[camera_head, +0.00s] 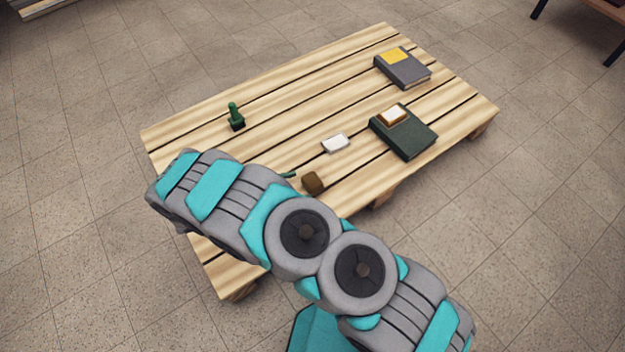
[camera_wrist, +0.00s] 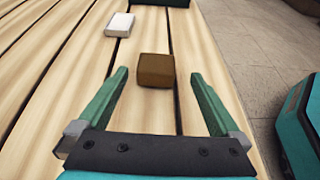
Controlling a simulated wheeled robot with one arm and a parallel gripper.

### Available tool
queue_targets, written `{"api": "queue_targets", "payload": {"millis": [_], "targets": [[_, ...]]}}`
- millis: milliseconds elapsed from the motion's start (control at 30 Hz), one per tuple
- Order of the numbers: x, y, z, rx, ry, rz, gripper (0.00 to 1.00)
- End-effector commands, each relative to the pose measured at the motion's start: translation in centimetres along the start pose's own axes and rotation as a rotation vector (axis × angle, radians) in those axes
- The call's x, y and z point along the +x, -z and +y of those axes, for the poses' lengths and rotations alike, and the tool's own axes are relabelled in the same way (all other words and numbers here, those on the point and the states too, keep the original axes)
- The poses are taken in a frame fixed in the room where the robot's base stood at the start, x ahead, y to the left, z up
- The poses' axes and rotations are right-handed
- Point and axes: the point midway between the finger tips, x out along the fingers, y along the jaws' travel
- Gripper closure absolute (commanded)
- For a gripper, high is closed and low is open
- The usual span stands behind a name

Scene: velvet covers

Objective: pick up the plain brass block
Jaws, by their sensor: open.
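The plain brass block (camera_head: 313,183) is a small brown cube on the wooden slatted table (camera_head: 300,88), near its front edge. In the wrist view the block (camera_wrist: 156,70) lies ahead of my gripper (camera_wrist: 158,75), roughly centred between the two green fingertips. The fingers are spread wide and do not touch it. In the head view my arm hides most of my gripper; only a bit of green finger shows left of the block. The height of the fingertips above the table is hard to tell.
A white block (camera_head: 336,143) lies behind the brass block. A dark green book (camera_head: 408,140) with an orange-and-white piece (camera_head: 393,115) and a grey book (camera_head: 410,70) with a yellow patch (camera_head: 396,55) lie right. A green pawn-like piece (camera_head: 235,115) stands left.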

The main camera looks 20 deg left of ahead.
Motion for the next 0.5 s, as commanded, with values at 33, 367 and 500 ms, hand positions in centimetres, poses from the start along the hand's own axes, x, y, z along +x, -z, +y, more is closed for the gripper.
{"api": "queue_targets", "payload": {"millis": [33, 367, 500], "targets": [[0.6, 0.0, -0.1, -0.001, 0.003, 0.000, 0.00], [4.0, 0.2, 0.3, 0.000, 0.005, 0.000, 0.00], [5.8, 0.2, 0.4, 0.001, 0.005, -0.002, 0.00]]}}
